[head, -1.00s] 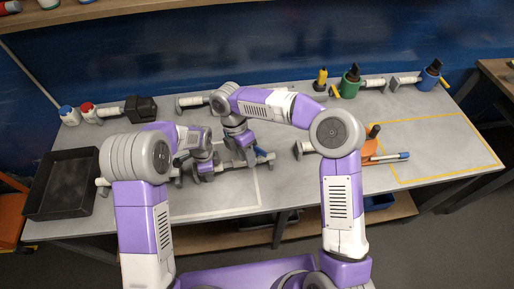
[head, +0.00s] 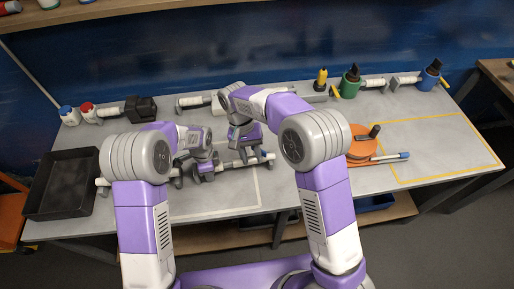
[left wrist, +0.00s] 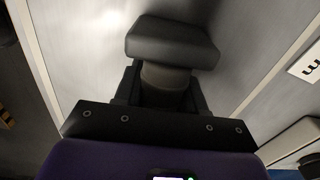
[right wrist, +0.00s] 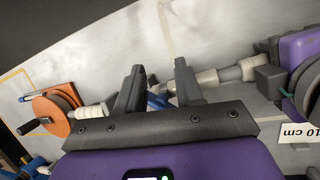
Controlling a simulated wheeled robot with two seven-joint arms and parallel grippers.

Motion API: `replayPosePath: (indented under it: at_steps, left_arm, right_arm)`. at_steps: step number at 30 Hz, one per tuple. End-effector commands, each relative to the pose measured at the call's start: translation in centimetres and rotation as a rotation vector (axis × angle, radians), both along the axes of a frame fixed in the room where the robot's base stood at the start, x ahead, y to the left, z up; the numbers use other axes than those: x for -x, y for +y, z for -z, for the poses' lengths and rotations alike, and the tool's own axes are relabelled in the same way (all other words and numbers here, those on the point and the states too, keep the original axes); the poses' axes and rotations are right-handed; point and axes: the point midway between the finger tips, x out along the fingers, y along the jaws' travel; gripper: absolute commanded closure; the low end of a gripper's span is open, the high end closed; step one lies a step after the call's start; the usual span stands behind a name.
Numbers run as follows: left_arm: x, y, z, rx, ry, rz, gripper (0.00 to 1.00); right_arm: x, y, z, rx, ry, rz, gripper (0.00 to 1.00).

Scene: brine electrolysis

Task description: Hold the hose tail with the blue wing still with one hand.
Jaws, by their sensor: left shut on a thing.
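The hose tail, a white and grey tube assembly (head: 230,164), lies across the middle of the table in the head view. My left gripper (head: 207,172) is at its left part, shut on it; the left wrist view shows a dull tube (left wrist: 165,78) between the jaws. In the right wrist view the tube (right wrist: 220,76) runs from my left arm toward my right gripper (right wrist: 158,88). The right fingers are apart. Blue parts (right wrist: 158,101) show between them, probably the blue wing, partly hidden. In the head view my right gripper (head: 250,158) is at the tube's right end.
A black tray (head: 35,205) is at the left. Fittings and coloured clamps line the back edge. The yellow-outlined area (head: 440,150) is mostly clear.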

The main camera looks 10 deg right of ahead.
Motion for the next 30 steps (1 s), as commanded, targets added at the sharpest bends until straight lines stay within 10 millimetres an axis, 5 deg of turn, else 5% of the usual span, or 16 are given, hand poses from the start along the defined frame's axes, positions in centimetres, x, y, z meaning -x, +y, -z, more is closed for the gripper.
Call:
replayPosePath:
  at_steps: [21, 30]
  left_arm:
    - [0.0, 0.0, 0.0, 0.000, -0.001, 0.000, 1.00]
    - [0.0, 0.0, 0.0, 0.000, -0.001, 0.000, 1.00]
  right_arm:
    - [-3.7, -2.3, -6.1, 0.268, -0.339, 1.645, 0.64]
    - [-4.9, -3.1, -8.5, 0.268, -0.360, 2.092, 0.64]
